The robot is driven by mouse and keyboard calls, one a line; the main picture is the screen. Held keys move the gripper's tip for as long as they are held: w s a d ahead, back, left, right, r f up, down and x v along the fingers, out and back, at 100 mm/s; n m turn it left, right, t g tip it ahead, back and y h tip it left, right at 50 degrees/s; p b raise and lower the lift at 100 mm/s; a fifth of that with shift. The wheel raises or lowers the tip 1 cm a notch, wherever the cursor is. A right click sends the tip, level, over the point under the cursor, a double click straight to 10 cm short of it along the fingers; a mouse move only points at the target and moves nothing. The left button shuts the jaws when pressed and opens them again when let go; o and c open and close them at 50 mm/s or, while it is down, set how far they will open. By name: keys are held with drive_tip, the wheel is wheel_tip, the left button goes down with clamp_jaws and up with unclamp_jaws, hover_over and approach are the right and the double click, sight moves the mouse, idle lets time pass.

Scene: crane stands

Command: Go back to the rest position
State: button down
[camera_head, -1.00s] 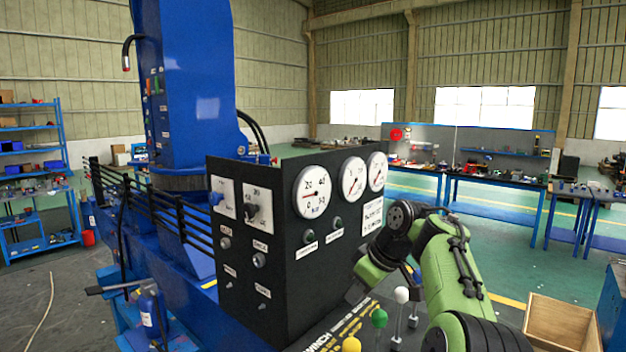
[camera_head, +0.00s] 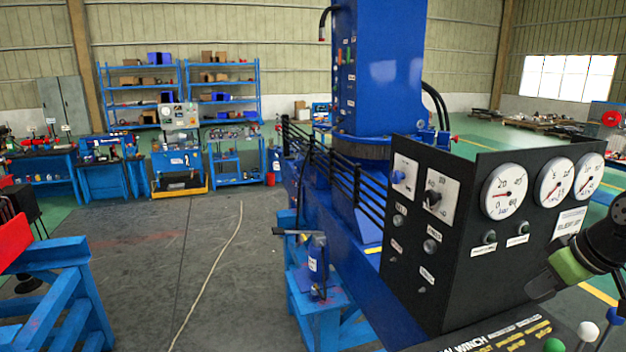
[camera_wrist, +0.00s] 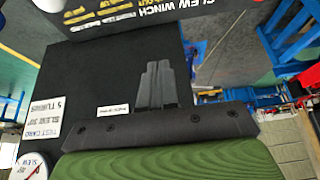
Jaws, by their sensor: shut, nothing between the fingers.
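My gripper (camera_wrist: 158,85) shows in the wrist view with its dark fingers together and nothing between them. Below it is my green wrist. In the head view, part of my green and black arm is at the right edge, in front of the right side of the black control panel (camera_head: 465,240); the rest of the arm is out of the picture. The panel carries round white gauges (camera_head: 503,191), knobs and small switches. In front of it, a green lever knob (camera_head: 554,345) and a white lever knob (camera_head: 588,331) show at the bottom right.
The blue crane column (camera_head: 378,70) stands behind the panel, with black railings (camera_head: 335,170) beside it. A red and blue stand (camera_head: 60,290) is at the left. Blue shelves (camera_head: 222,90) line the back wall. Grey floor with a pale cable (camera_head: 212,275) lies open between.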

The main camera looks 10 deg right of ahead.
drive_tip(key=w+a+f+g+h+b, duration=0.1)
drive_tip(key=w+a+f+b, duration=0.15)
drive_tip(key=a, duration=0.95)
drive_tip(key=w+a+f+g+b, duration=0.1)
drive_tip(key=a+f+b, duration=0.15)
drive_tip(key=a, duration=0.85)
drive_tip(key=s+a+f+t+b, duration=0.1)
drive_tip(key=s+a+f+b, duration=0.1)
drive_tip(key=s+a+f, duration=0.3)
drive_tip(key=s+a+f+m+t+b, duration=0.1)
drive_tip(key=s+a+f, duration=0.5)
drive_tip(key=s, duration=0.6)
drive_tip(key=shift+s+a+f+y+b, duration=0.2)
drive_tip(key=shift+s+f+y+b, duration=0.15)
drive_tip(key=shift+f, duration=0.35)
